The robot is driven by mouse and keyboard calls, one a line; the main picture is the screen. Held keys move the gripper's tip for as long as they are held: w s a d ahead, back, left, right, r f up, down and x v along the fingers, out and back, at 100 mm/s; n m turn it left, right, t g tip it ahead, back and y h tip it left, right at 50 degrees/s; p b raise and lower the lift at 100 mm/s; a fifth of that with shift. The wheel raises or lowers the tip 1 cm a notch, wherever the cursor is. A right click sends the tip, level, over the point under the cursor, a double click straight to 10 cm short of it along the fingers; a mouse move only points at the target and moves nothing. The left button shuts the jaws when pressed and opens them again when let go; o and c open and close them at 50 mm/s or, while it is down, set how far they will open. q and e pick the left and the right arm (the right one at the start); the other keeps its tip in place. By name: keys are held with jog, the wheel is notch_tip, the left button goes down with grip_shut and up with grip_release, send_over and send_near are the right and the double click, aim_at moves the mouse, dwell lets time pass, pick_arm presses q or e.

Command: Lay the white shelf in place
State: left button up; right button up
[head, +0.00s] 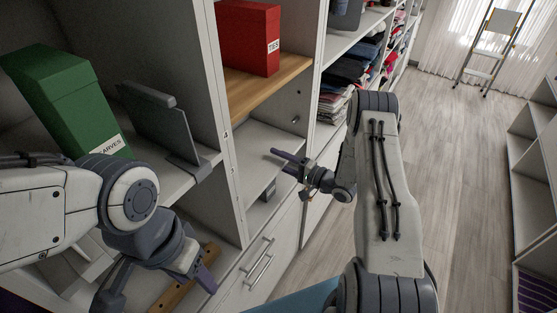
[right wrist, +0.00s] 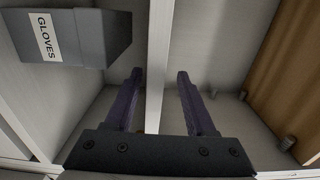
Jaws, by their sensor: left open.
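The white shelf (head: 251,166) is a pale board in the middle cubby, below the wooden shelf. In the right wrist view its front edge (right wrist: 157,75) runs between my fingers. My right gripper (head: 281,161) is at the cubby opening. It is open in the right wrist view (right wrist: 160,82), one finger on each side of the board, with a visible gap on both sides. Support pegs (right wrist: 287,143) stick out of the cubby wall on the wooden-shelf side of the board. My left gripper (head: 158,294) is open and low at the left, partly hidden by its own arm.
A red TIES box (head: 248,38) stands on the wooden shelf (head: 262,84). A grey GLOVES box (right wrist: 75,38) is on the other side of the white shelf. A green SCARVES box (head: 65,100) and grey bookend-like piece (head: 160,125) sit at left.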

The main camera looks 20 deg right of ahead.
jog(key=shift+f, duration=0.1)
jog(key=shift+s, duration=0.1)
jog(key=shift+s+d, duration=0.2)
jog(key=shift+d, duration=0.05)
jog(key=b+v, duration=0.2)
jog(key=v, duration=0.7)
jog(key=shift+s+d, duration=0.2)
jog(key=shift+s, duration=0.05)
